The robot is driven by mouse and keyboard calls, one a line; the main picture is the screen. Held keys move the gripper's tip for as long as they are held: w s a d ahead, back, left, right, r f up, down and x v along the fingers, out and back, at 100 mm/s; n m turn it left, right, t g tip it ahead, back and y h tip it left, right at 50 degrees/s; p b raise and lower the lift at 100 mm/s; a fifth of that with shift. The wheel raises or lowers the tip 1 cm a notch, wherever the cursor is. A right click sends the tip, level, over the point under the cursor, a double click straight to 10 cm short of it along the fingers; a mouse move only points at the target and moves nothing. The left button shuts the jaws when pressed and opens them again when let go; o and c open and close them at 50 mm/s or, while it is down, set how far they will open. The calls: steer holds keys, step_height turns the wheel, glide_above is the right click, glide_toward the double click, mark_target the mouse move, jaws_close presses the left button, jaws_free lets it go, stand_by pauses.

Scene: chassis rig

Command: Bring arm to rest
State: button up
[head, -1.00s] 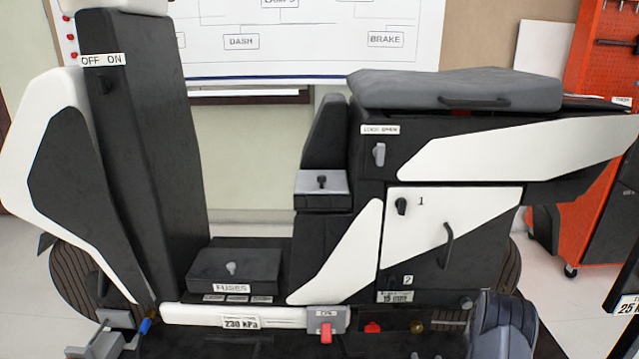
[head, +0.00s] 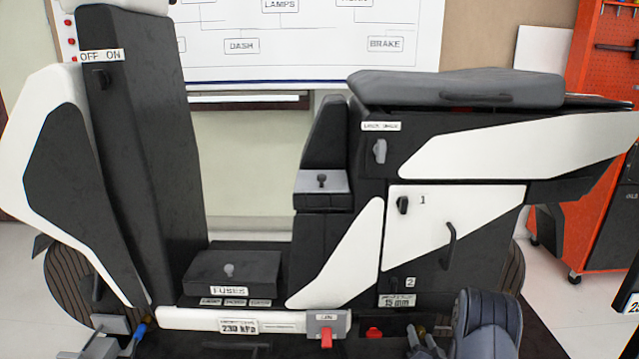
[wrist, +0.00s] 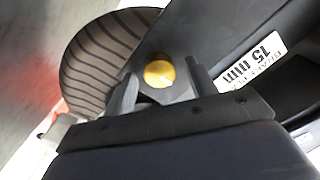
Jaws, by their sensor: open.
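My gripper (wrist: 162,88) shows in the wrist view with its two dark fingers apart. A round yellow brass-coloured knob (wrist: 158,73) appears between them in the picture; whether they touch it I cannot tell. In the head view my gripper (head: 425,342) is at the lower edge, low in front of the chassis rig (head: 350,255), just right of a red knob (head: 374,333). My dark arm link bulks beside it at the lower right. Nothing is seen held.
The rig has a fuse box (head: 233,274), a red latch (head: 326,336) and a door handle (head: 448,245). An orange cabinet (head: 590,130) stands at the right.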

steer(key=m, duration=0.4)
steer(key=shift+m, duration=0.4)
steer(key=m+p, duration=0.1)
steer(key=m, duration=0.3)
steer(key=shift+m+p, duration=0.3)
steer(key=shift+m, duration=0.1)
steer(key=m+p, duration=0.3)
steer(key=m, duration=0.2)
steer(key=shift+m+p, duration=0.3)
steer(key=shift+f+m+p, duration=0.1)
steer(key=shift+m+p, duration=1)
steer(key=shift+m, duration=0.9)
